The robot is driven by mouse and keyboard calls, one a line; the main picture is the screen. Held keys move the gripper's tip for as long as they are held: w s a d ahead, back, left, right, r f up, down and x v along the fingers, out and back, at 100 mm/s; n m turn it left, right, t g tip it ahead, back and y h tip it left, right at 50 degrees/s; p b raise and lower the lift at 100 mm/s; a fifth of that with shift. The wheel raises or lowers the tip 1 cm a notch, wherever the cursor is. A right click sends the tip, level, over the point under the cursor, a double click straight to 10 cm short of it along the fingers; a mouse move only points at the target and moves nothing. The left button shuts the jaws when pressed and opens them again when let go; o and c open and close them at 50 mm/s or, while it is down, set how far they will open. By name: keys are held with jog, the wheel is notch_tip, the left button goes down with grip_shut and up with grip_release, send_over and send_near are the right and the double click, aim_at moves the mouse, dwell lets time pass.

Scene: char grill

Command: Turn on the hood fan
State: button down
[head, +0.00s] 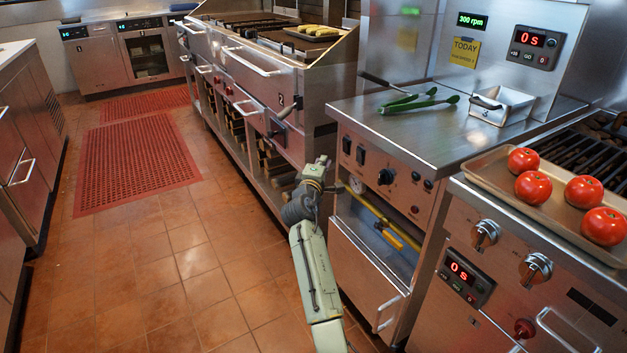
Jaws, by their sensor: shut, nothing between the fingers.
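A green readout reading "300 rpm" (472,20) shows on the steel back panel at the upper right. No label shows which control belongs to the hood fan, and the hood itself is not in view. My gripper (332,186) is shut and empty, low and just left of this front panel, below the switches. Its fingertips are small and hard to make out.
Green tongs (420,101) and a small steel tray (499,104) lie on the counter. Tomatoes sit in a tray (478,172) at right. A grill with handles (252,70) stands behind my arm. The tiled floor at left is clear, with red mats (137,163).

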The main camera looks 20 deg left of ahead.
jog(key=s+d, duration=0.1)
jog(key=s, duration=0.5)
jog(key=shift+s+d+f+b, duration=0.15)
jog(key=shift+s+f+b, duration=0.25)
